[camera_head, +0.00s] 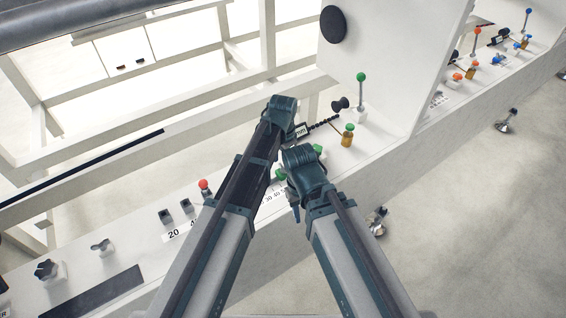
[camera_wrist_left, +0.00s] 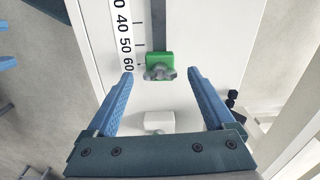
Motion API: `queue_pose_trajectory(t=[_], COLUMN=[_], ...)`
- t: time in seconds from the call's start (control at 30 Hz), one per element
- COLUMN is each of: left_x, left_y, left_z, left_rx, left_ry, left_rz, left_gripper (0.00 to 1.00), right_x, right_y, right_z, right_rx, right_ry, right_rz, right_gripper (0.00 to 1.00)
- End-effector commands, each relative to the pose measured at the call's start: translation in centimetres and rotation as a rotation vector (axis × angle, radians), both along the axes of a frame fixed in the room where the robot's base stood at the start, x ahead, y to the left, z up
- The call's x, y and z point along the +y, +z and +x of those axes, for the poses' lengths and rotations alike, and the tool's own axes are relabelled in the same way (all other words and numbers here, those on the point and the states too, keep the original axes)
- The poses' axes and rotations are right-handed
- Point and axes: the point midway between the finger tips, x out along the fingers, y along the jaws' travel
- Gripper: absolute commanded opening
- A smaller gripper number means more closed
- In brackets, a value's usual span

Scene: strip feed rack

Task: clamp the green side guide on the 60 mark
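The green side guide (camera_wrist_left: 158,62) shows in the left wrist view, on a dark rail, with a grey clamp knob (camera_wrist_left: 160,74) on it. It sits beside the 60 on the white number scale (camera_wrist_left: 122,30); whether it is clamped cannot be told. My left gripper (camera_wrist_left: 160,75) is open, its blue fingers on either side of the guide and knob, with visible gaps. In the head view my left gripper (camera_head: 283,105) is over the rack, and my arms hide most of the guide area. My right gripper (camera_head: 297,208) is lower; its fingers are mostly hidden.
A white block (camera_wrist_left: 158,121) lies between my left fingers, nearer the palm. A red knob (camera_head: 203,184) is left of my left arm. My two arms are close together.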

Motion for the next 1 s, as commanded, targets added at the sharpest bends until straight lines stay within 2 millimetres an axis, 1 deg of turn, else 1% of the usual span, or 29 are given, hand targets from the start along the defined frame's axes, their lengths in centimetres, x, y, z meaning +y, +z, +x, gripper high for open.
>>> queue_pose_trajectory(t=[0.27,0.47,0.67,1.0], left_x=[0.0,0.0,0.0,0.0], left_y=[0.2,1.5,4.1,9.4], left_z=[0.0,0.0,0.0,0.0], left_rx=[0.0,0.0,0.0,0.0], left_ry=[0.0,0.0,0.0,0.0], left_rz=[0.0,0.0,0.0,0.0], left_gripper=[0.88,0.88,0.88,0.88], right_x=[0.0,0.0,0.0,0.0], right_y=[0.2,1.5,4.1,9.4], right_z=[0.0,0.0,0.0,0.0], right_rx=[0.0,0.0,0.0,0.0], right_ry=[0.0,0.0,0.0,-0.001], right_rz=[0.0,0.0,0.0,0.0], right_gripper=[0.4,0.4,0.4,0.4])
